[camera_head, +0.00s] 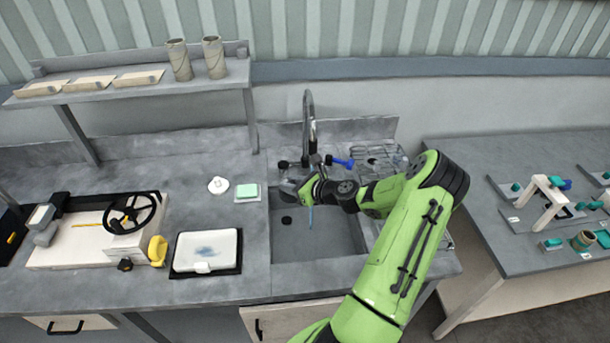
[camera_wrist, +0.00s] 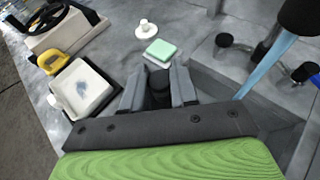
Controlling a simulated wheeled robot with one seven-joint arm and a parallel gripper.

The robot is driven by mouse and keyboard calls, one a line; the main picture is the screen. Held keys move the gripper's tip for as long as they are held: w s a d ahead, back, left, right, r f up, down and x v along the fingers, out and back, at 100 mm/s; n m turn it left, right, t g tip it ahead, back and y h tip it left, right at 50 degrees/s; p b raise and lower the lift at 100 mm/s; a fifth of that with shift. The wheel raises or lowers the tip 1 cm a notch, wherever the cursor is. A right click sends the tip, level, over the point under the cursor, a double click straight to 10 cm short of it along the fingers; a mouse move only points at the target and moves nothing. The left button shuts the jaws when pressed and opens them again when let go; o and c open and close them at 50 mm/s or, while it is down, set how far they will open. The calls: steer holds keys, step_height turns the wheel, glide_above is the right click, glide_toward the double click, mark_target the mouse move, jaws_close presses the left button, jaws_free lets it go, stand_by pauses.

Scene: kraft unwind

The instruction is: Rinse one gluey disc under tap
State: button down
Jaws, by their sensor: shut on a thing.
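My gripper (camera_head: 289,188) is over the left part of the grey sink (camera_head: 335,247). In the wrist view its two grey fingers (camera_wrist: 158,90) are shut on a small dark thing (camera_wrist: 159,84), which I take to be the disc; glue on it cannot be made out. The tall tap (camera_head: 309,115) stands behind the sink. A blue stream of water (camera_head: 310,217) falls from it; in the wrist view the stream (camera_wrist: 262,68) runs to the right of the fingers, apart from the held thing.
A green sponge (camera_head: 247,190) and a white knobbed round piece (camera_head: 218,185) lie left of the sink. A white tray with a blue smear (camera_head: 205,262) sits nearer the front. A blue-handled tool (camera_head: 342,162) and wire rack (camera_head: 378,158) are behind my arm.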

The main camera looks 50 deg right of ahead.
steer(key=s+a+r+p, duration=0.1)
steer(key=a+r+p, duration=0.3)
steer(key=a, duration=0.1)
